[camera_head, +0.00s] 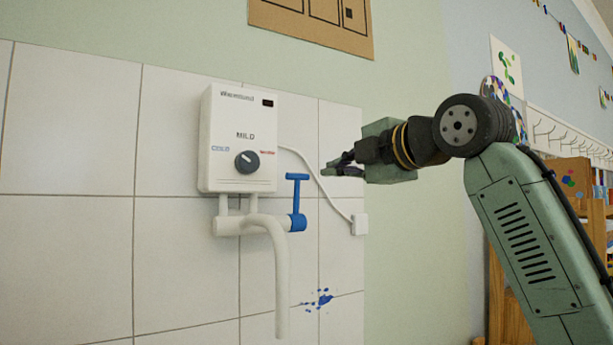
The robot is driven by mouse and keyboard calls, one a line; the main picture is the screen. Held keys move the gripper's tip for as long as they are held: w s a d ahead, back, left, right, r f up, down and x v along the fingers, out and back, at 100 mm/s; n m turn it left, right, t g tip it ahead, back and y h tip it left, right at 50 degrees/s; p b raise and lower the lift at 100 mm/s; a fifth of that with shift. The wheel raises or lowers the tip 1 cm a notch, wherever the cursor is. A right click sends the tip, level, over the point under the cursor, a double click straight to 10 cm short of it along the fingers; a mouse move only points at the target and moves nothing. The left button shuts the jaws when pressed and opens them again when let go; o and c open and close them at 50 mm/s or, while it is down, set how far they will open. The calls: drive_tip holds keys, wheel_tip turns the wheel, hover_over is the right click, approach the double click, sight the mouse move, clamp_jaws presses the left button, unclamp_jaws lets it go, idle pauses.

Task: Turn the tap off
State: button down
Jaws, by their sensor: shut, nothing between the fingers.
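A tap with a white spout (279,270) is mounted under a white water heater box (217,140) on the tiled wall. The tap's blue handle (297,201) is at the right end of the pipe, with its stem upright and a short crossbar on top. No water shows at the spout's lower end. My gripper (328,172) is shut and empty. It points left, to the right of the blue handle and slightly higher in the picture, with a visible gap between them. The fingertips are small and dark here.
A dark dial (247,162) is on the heater's front. A white cable (322,183) runs from the heater to a wall socket (359,224), passing behind my gripper's area. Blue paint splatter (319,299) marks the tiles. A wooden shelf (573,175) stands at the far right.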

sight(300, 176)
drive_tip(key=p+x, duration=0.1)
drive_tip(key=x, duration=0.8)
drive_tip(key=shift+w+a, duration=0.2)
drive_tip(key=p, duration=0.2)
drive_tip(key=shift+w+a+r+p, duration=0.15)
drive_tip(key=shift+w+r+p, duration=0.1)
drive_tip(key=shift+r+p, duration=0.15)
drive_tip(key=shift+w+a+r+g+p, duration=0.15)
drive_tip(key=shift+g+p, duration=0.15)
drive_tip(key=shift+p, duration=0.5)
drive_tip(key=p, duration=0.3)
drive_tip(key=shift+w+a+f+g+h, duration=0.2)
drive_tip(key=shift+w+g+h, duration=0.1)
drive_tip(key=shift+w+h, duration=0.1)
drive_tip(key=shift+f, duration=0.2)
drive_tip(key=shift+s, duration=0.1)
